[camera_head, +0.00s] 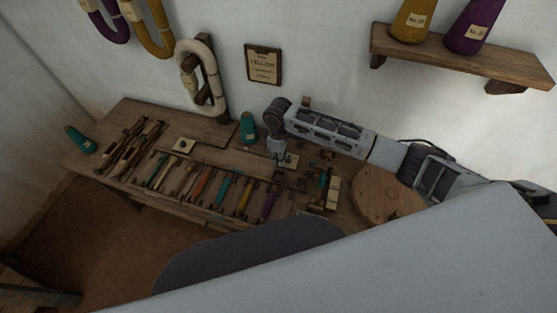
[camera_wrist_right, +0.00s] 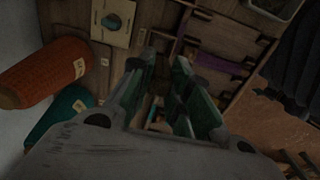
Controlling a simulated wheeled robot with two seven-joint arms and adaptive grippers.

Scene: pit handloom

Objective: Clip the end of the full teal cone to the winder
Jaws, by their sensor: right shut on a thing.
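A teal cone (camera_head: 248,128) stands on the bench against the back wall; a teal cone (camera_wrist_right: 62,112) also shows in the right wrist view, beside an orange one. Another teal cone (camera_head: 79,139) lies tilted at the bench's left end. My right gripper (camera_head: 279,157) is low over the bench, right of the standing cone. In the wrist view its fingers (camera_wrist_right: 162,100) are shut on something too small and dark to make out. A wooden device with teal and pale parts (camera_head: 328,188) sits to its right; I cannot tell if it is the winder. My left gripper is out of view.
Several coloured bobbins (camera_head: 221,190) line the bench front. A round wooden disc (camera_head: 388,194) is under my right arm.

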